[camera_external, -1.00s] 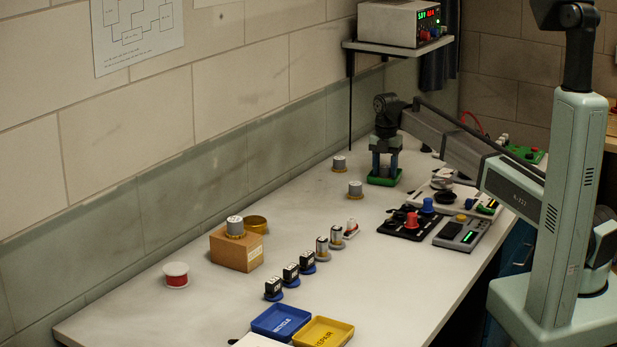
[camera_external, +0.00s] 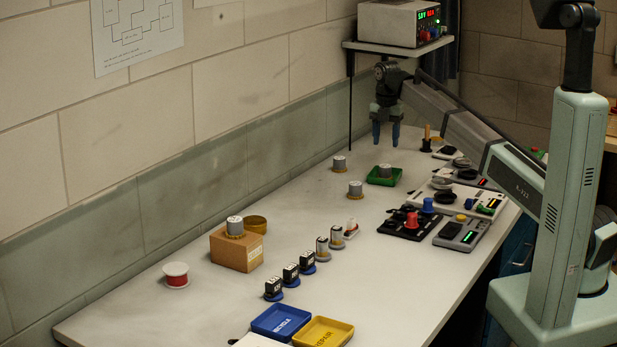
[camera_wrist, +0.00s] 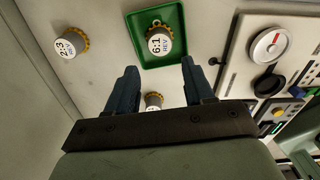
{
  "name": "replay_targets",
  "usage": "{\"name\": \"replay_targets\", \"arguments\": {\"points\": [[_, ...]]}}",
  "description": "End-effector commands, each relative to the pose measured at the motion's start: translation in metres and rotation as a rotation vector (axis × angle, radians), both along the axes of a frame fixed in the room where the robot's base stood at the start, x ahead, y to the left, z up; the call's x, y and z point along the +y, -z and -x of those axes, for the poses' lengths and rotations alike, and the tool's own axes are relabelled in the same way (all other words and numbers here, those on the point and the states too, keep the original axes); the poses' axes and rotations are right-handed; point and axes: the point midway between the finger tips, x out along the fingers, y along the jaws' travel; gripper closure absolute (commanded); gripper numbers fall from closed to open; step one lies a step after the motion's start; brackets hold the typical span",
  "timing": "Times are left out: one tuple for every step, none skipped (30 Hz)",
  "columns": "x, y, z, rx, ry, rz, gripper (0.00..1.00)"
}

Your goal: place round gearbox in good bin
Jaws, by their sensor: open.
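A round grey gearbox (camera_external: 385,171) with a yellow-brown base stands in the green bin (camera_external: 399,178) on the bench. In the wrist view this gearbox (camera_wrist: 159,41) has a white top marked 6:1 and sits inside the green tray (camera_wrist: 176,13). Two more round gearboxes stand on the bare bench left of the bin, one farther back (camera_external: 339,164) and one nearer (camera_external: 355,189). The wrist view shows one marked 2:3 (camera_wrist: 71,44) and another partly hidden behind my gripper (camera_wrist: 153,101). My gripper (camera_external: 385,138) is open and empty, above and behind the green bin.
A blue RECYCLE tray (camera_external: 281,321) and yellow REPAIR tray (camera_external: 323,331) lie at the front. Several small motors form a row. Electronic devices (camera_external: 461,232) line the right side; a shelf (camera_external: 397,46) overhangs the back.

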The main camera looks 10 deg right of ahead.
Motion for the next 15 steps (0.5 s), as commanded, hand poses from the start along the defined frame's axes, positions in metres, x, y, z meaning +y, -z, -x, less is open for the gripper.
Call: {"name": "replay_targets", "arguments": {"points": [[0.000, -0.007, -0.001, -0.001, 0.000, 0.000, 0.47], [0.000, -0.010, -0.001, -0.001, 0.000, -0.001, 0.47], [0.000, -0.014, -0.001, -0.001, 0.000, -0.001, 0.47], [0.000, -0.016, -0.001, 0.000, 0.000, 0.000, 0.47], [0.000, -0.018, -0.001, 0.000, 0.000, 0.000, 0.47], [0.000, -0.020, 0.000, 0.000, 0.000, 0.000, 0.47], [0.000, -0.021, 0.000, 0.000, 0.000, 0.000, 0.47], [0.000, -0.022, 0.000, 0.000, 0.000, 0.000, 0.47], [0.000, -0.023, 0.000, 0.000, 0.000, 0.000, 0.47], [0.000, -0.024, 0.000, 0.000, 0.000, 0.000, 0.47], [0.000, -0.024, 0.000, 0.000, 0.000, 0.000, 0.47], [0.000, -0.024, 0.000, 0.000, 0.000, 0.000, 0.47], [0.000, -0.024, 0.000, 0.000, 0.000, 0.000, 0.47], [0.000, -0.024, 0.000, 0.000, 0.000, 0.000, 0.47], [0.000, -0.024, 0.000, 0.000, 0.000, 0.000, 0.47]]}}
